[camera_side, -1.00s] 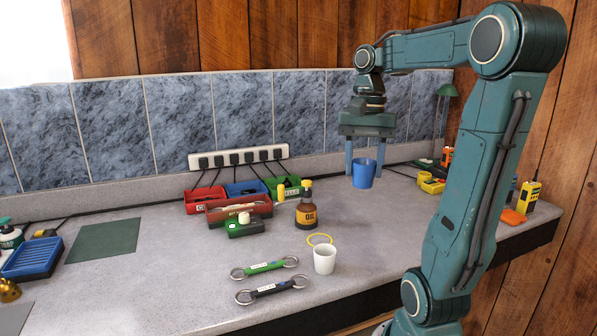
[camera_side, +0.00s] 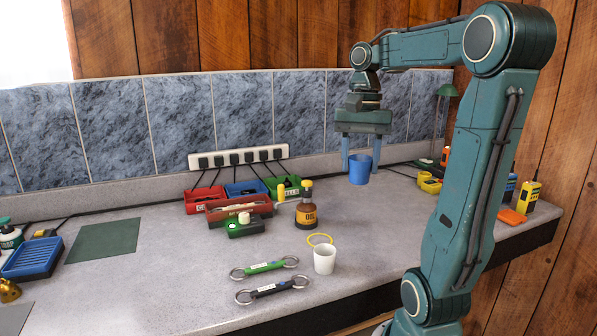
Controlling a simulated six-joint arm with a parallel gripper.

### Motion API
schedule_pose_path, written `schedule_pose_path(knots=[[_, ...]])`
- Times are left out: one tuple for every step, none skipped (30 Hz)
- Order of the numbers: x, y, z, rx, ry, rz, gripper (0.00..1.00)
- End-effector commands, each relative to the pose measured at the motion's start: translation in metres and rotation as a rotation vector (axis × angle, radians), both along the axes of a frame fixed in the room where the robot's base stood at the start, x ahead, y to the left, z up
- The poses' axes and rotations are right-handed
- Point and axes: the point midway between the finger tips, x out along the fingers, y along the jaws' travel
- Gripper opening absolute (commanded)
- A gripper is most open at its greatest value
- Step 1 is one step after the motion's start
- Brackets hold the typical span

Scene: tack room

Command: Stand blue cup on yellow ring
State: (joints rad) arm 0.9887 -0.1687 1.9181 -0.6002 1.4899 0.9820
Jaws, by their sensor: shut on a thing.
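The blue cup (camera_side: 360,171) is upright between the fingers of my gripper (camera_side: 360,158), which is shut on it. The cup is toward the back right of the counter. I cannot tell for sure how far its base is above the surface. The yellow ring (camera_side: 319,239) lies flat on the counter, in front of and to the left of the cup. Nothing stands in the ring. A white cup (camera_side: 324,259) stands just in front of it and hides a little of its near edge.
A brown oil bottle (camera_side: 306,208) stands just behind the ring. Green (camera_side: 264,268) and black (camera_side: 272,290) bits lie front left. Red, blue and green bins (camera_side: 206,199) and a power strip (camera_side: 238,157) are behind. Yellow items (camera_side: 429,183) lie right of the cup.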

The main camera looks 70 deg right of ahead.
Motion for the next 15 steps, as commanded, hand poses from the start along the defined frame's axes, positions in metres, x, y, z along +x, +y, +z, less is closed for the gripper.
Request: schedule_pose_path(knots=[[0.005, -0.003, 0.0, 0.002, 0.001, 0.002, 0.23], [0.009, -0.005, 0.001, 0.001, 0.0, 0.001, 0.23], [0.014, -0.008, 0.002, 0.001, 0.0, 0.002, 0.23], [0.018, -0.011, 0.002, 0.001, 0.0, 0.002, 0.23], [0.022, -0.013, 0.003, 0.0, 0.0, 0.002, 0.23], [0.029, -0.016, 0.003, 0.001, 0.0, 0.001, 0.23], [0.033, -0.019, 0.003, 0.001, 0.0, 0.001, 0.23], [0.038, -0.021, 0.003, 0.001, 0.0, 0.0, 0.23], [0.045, -0.024, 0.004, 0.001, -0.001, 0.0, 0.23], [0.05, -0.027, 0.004, 0.001, -0.001, 0.0, 0.23], [0.055, -0.029, 0.004, 0.001, -0.001, 0.0, 0.23], [0.062, -0.032, 0.004, 0.0, -0.001, -0.002, 0.23], [0.067, -0.034, 0.003, 0.001, -0.001, -0.001, 0.23], [0.071, -0.035, 0.003, 0.0, -0.001, -0.001, 0.23], [0.077, -0.038, 0.003, 0.0, -0.002, -0.002, 0.23]])
